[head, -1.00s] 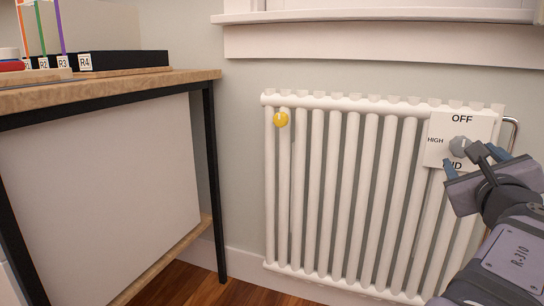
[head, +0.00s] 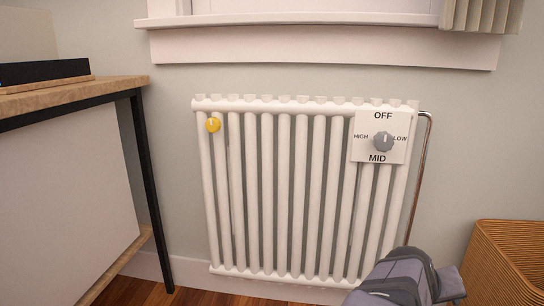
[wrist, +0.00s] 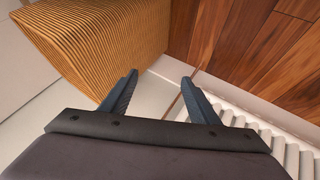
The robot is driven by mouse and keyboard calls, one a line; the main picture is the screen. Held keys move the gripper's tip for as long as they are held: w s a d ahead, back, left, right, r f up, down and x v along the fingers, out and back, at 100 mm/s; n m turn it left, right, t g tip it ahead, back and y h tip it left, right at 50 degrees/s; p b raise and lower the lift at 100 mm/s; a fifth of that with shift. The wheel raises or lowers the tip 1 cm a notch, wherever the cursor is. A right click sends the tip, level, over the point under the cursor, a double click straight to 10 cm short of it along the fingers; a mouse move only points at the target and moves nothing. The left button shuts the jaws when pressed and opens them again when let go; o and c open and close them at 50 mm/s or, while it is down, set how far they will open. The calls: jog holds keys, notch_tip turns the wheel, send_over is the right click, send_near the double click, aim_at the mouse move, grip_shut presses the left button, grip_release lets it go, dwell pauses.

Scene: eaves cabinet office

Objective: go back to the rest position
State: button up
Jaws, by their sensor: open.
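My gripper (wrist: 160,82) is open and empty in the wrist view, its two blue-grey fingers apart with nothing between them. In the head view only part of my arm shows at the bottom right, below and in front of the radiator (head: 290,190). The grey knob (head: 384,141) sits on a white plate (head: 362,150) marked OFF, HIGH, LOW and MID. My gripper is clear of the knob. A light mark on the knob seems to point up toward OFF.
A woven wooden basket (head: 505,265) stands at the right; it also fills the wrist view's upper left (wrist: 95,40). A metal pipe (head: 423,170) runs beside the radiator. A wood-topped desk (head: 120,84) is at the left. A window sill (head: 300,20) is above.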

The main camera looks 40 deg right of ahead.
jog(key=w+a+t+y+p, duration=0.1)
jog(key=w+a+y+p, duration=0.4)
jog(key=a, duration=0.6)
jog(key=w+a+y+p, duration=0.2)
jog(key=w+a+p, duration=0.4)
jog(key=a, duration=0.4)
jog(key=w+a+r+n+y+p, duration=0.25)
jog(key=a+r+n+p, duration=0.65)
jog(key=a+r+p, duration=1.2)
notch_tip(320, 180, up, 34)
jog(key=d+p, duration=0.1)
jog(key=p, duration=3.8)
jog(key=shift+w+d+g+h+p, duration=0.2)
jog(key=shift+w+g+h+p, duration=0.1)
jog(key=shift+w+g+h, duration=0.15)
notch_tip(320, 180, down, 55)
jog(key=b, duration=5.5)
